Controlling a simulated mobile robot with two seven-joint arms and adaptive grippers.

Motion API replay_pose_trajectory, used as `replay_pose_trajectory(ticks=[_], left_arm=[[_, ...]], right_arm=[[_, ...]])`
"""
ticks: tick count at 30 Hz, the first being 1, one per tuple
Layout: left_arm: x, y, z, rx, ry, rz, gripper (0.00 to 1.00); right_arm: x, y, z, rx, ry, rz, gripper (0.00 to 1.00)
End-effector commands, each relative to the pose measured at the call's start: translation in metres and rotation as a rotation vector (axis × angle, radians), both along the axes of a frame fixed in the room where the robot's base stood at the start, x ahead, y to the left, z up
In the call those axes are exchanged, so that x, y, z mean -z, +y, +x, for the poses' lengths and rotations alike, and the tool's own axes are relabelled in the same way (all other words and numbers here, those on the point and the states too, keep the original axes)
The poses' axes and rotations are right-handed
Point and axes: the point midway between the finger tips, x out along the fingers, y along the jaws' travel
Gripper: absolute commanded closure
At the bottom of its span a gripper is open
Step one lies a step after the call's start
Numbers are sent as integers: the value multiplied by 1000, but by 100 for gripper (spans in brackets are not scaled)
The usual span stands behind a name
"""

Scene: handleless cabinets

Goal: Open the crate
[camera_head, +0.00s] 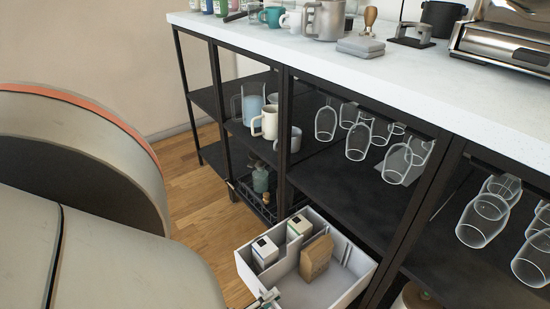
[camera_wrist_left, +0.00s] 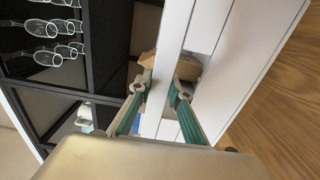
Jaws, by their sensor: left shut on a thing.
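The white crate (camera_head: 362,274) is out from under the lower shelf, its open top showing. Inside it are two white boxes (camera_head: 265,251) and a brown paper bag (camera_head: 316,257), with inner dividers between them. My left gripper (camera_head: 266,300) is at the crate's near edge, mostly cut off by the frame's bottom. In the left wrist view, the gripper's fingers (camera_wrist_left: 162,88) are shut on the crate's white wall (camera_wrist_left: 170,45), one on each side. The brown bag (camera_wrist_left: 190,72) shows partly behind the fingers. My right gripper is in neither view.
The black shelf unit (camera_head: 330,190) holds upside-down glasses (camera_head: 358,141) and mugs (camera_head: 265,122). The white counter (camera_head: 390,75) carries cups and a coffee machine (camera_head: 507,45). Wooden floor (camera_head: 205,225) is free on the left.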

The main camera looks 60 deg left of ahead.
Motion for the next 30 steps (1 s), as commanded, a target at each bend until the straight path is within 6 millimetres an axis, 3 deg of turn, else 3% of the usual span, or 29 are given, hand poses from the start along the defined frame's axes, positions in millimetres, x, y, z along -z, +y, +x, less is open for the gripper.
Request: replay_pose_trajectory(ticks=[9,10,12,23,30], left_arm=[[0,-2,-1,5,1,0,100],[0,-2,-1,5,1,0,79],[0,-2,0,5,1,0,64],[0,-1,-3,2,1,0,64],[1,-8,-33,1,4,-1,64]], right_arm=[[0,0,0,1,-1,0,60],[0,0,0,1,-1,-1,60],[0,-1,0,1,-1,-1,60],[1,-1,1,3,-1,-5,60],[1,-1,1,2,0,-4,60]])
